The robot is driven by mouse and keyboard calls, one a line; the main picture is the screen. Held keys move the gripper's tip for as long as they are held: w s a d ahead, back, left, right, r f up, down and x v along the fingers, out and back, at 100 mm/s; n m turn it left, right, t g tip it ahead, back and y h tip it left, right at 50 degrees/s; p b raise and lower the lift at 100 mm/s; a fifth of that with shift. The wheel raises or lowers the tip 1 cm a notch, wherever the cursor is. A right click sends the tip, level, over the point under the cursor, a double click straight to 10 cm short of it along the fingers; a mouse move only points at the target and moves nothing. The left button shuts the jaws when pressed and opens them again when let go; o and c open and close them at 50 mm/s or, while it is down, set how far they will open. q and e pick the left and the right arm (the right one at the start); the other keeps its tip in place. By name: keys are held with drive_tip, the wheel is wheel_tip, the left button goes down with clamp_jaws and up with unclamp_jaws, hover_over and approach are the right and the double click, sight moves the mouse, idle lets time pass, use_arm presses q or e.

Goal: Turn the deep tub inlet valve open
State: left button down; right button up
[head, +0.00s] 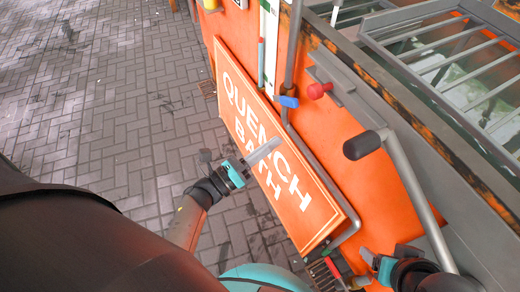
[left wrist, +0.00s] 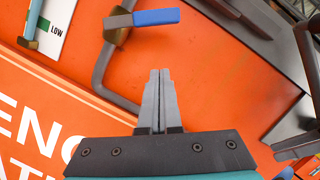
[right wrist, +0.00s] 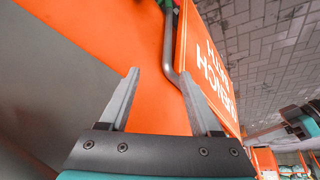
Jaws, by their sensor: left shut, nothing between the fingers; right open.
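A valve with a blue lever handle (head: 287,101) sits on a grey pipe against the orange wall. No label naming the deep tub is readable. In the left wrist view the blue handle (left wrist: 156,17) points right from a brass-coloured body (left wrist: 117,35), beyond my fingertips. My left gripper (head: 278,144) is shut and empty, in front of the sign and below the valve in the head view; its closed fingers (left wrist: 160,75) stand apart from the handle. My right gripper (head: 366,255) is at the lower right, and in the right wrist view its fingers (right wrist: 155,78) are open and empty.
An orange "QUENCH BATH" sign (head: 240,92) stands out from the wall. A level gauge marked LOW (left wrist: 55,30) is beside the valve. Paved floor (head: 100,90) lies left.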

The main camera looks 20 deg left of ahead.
sight(284, 101)
use_arm(q)
drive_tip(key=w+r, duration=0.4)
drive_tip(key=w, duration=0.1)
drive_tip(key=shift+w+d, duration=0.2)
drive_tip(key=shift+d, duration=0.05)
use_arm(e)
drive_tip(key=shift+w+a+f, duration=0.15)
drive_tip(key=shift+w+a, duration=0.1)
drive_tip(key=shift+w, duration=0.05)
use_arm(q)
drive_tip(key=shift+r, duration=0.15)
drive_tip(key=shift+r+n+p, duration=0.15)
drive_tip(key=shift+n+p, duration=0.25)
use_arm(e)
drive_tip(key=shift+s+d+f, duration=0.25)
drive_tip(key=shift+f, duration=0.1)
drive_tip(key=shift+f, duration=0.15)
